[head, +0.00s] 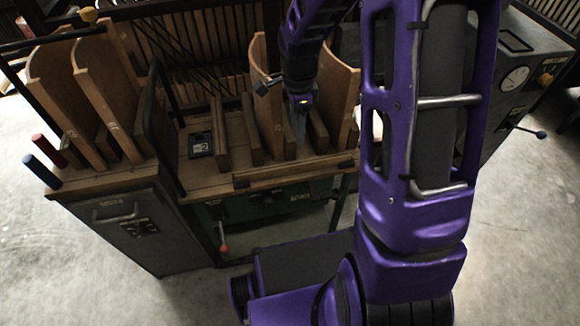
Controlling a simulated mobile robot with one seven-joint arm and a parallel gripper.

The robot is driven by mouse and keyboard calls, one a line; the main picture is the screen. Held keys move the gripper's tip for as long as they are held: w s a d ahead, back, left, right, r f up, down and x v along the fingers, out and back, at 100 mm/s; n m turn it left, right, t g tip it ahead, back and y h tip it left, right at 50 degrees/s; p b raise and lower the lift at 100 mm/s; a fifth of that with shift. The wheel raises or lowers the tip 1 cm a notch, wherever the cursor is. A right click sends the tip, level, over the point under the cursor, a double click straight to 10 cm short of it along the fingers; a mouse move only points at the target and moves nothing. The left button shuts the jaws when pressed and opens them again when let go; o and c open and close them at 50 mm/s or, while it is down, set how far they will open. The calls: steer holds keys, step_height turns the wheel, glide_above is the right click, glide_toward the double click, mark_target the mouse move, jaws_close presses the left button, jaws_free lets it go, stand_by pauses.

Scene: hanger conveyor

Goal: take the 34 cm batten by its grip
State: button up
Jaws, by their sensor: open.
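Several upright wooden battens stand on the wooden bench (200,185), among them one at the left (219,138) and one at the right (318,130). I cannot tell which one is 34 cm long, and no grip on it can be made out. My gripper (299,112) points down among these pieces, between two tall curved boards. It is small and dark here, and its fingertips are hard to separate. It looks open, with nothing clearly held. My purple arm hides the bench's right end.
A second stand at the left (110,180) bears tall curved boards (107,95), a red handle (47,151) and a blue handle (42,171). A grey box with a gauge (512,80) stands at the right. A black tag (200,145) lies on the bench.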

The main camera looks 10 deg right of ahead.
steer(key=b, duration=0.1)
glide_above(295, 164)
step_height(295, 164, down, 10)
steer(key=shift+d+r, duration=0.1)
steer(key=shift+d, duration=0.05)
steer(key=shift+w+a+f+b, duration=0.1)
steer(key=shift+f+b, duration=0.1)
steer(key=shift+f, duration=1.2)
steer(key=shift+a+f+b, duration=0.1)
steer(key=shift+f+b, duration=0.05)
steer(key=shift+f, duration=1.25)
jaws_close()
